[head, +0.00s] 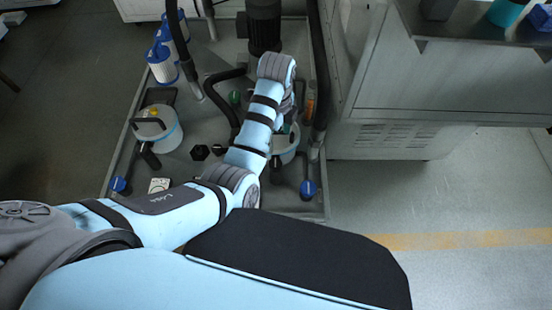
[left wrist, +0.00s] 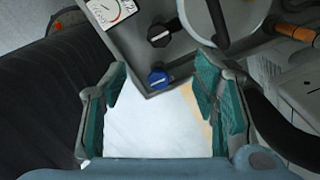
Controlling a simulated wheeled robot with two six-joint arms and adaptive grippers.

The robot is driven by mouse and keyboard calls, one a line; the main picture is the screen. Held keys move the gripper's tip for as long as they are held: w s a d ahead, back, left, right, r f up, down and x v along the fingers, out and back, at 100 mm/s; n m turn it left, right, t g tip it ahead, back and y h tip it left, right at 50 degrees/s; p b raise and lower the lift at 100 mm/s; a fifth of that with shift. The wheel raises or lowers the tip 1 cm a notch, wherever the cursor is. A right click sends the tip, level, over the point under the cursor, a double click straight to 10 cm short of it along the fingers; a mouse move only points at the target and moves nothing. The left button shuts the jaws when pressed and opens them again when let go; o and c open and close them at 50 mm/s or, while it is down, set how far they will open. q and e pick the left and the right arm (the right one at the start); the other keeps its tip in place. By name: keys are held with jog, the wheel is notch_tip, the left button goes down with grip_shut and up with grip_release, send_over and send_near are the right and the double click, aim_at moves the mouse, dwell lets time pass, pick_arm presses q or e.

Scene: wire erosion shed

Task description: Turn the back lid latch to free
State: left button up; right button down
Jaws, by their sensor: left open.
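My left gripper (head: 287,127) reaches down over the right-hand round housing (head: 286,147) of the filter unit, and its arm hides part of it. In the left wrist view the gripper (left wrist: 162,82) is open and empty, with its teal fingers apart. A blue knob (left wrist: 158,78) shows between the fingertips, and a black knob (left wrist: 159,35) lies beyond it. A pale round lid (left wrist: 198,20) with a dark handle is at the top of that view. I cannot make out which part is the back lid latch. My right gripper is not in view.
A second round housing (head: 166,133) with a black handle stands at the left of the grey tray (head: 200,100). Blue-ended filter cartridges (head: 161,65), dark hoses and an orange item (head: 310,104) are close around. A grey machine cabinet (head: 440,85) stands at the right. Floor (head: 440,200) is clear.

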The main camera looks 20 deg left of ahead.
aim_at(275, 163)
pick_arm(q)
notch_tip(275, 163, down, 14)
jog(key=b, duration=0.4)
jog(key=shift+a+r, duration=0.1)
jog(key=shift+a, duration=0.05)
jog(key=shift+s, duration=0.1)
jog(key=c, duration=1.2)
jog(key=shift+o, duration=0.2)
